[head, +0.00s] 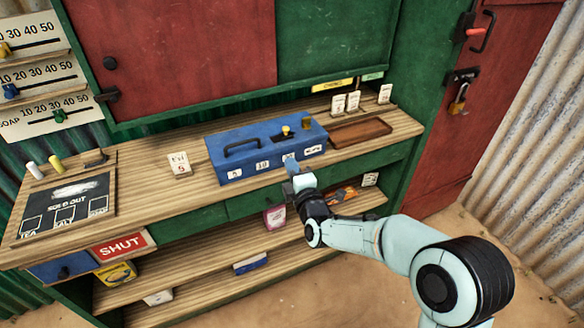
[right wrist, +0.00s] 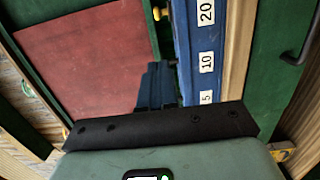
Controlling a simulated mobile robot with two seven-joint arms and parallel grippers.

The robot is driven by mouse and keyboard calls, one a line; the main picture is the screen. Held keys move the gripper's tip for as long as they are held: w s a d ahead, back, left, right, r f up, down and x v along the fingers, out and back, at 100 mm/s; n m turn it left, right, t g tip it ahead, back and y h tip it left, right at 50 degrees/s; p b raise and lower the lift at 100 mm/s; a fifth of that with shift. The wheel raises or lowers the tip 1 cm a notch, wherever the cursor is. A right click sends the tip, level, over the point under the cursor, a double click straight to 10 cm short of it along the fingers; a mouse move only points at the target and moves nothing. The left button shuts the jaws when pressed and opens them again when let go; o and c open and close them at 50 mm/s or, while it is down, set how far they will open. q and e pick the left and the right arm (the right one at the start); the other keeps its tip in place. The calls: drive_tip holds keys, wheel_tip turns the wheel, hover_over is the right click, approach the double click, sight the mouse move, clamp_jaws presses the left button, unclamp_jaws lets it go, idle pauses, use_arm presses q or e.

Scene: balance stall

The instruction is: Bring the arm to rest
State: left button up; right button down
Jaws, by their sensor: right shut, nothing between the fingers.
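My right arm comes in from the lower right in the head view. Its right gripper (head: 291,164) is shut and empty, just in front of the blue box (head: 232,151) on the counter. Its blue fingers cover a small part of the box's labelled front; whether they touch it, I cannot tell. In the right wrist view the shut fingers (right wrist: 156,84) show beside the box's blue front (right wrist: 207,40), with its number labels. My left gripper is not in view.
The wooden counter (head: 190,203) carries a brown tray (head: 360,133), white cards, a price card (head: 180,163) and a slate board (head: 66,208). Below are a green drawer (head: 250,203) and shelves with packets. A red door (head: 495,110) with a padlock (head: 458,98) stands right.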

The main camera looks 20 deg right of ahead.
idle(0.4)
drive_tip(key=s+a+f+m+g+y+p, duration=0.1)
drive_tip(key=s+f+m+g+p, duration=0.3)
drive_tip(key=f, duration=0.6)
drive_tip(key=s+a+f+m+g, duration=0.25)
drive_tip(key=s+f, duration=0.25)
drive_tip(key=f, duration=0.4)
drive_tip(key=s+a+f+m+g+y+p, duration=0.1)
drive_tip(key=s+f+m+g+p, duration=0.25)
drive_tip(key=f, duration=0.65)
drive_tip(key=s+a+f+m+g+y, duration=0.1)
drive_tip(key=s+a+f+m+g, duration=0.1)
drive_tip(key=s, duration=0.7)
drive_tip(key=s+a+f+m+g+y+p, duration=0.1)
drive_tip(key=s+a+f+m+g, duration=0.1)
drive_tip(key=s, duration=0.8)
drive_tip(key=s+a+f+m+g+p, duration=0.1)
drive_tip(key=s+a+f+m+g, duration=0.2)
drive_tip(key=s+m+g, duration=0.2)
drive_tip(key=s+m, duration=0.2)
drive_tip(key=s, duration=0.2)
drive_tip(key=shift+s+f+y, duration=0.15)
drive_tip(key=shift+f+y, duration=0.15)
drive_tip(key=shift+y, duration=0.1)
drive_tip(key=c, duration=1.8)
unclamp_jaws()
drive_tip(key=shift+d, duration=0.1)
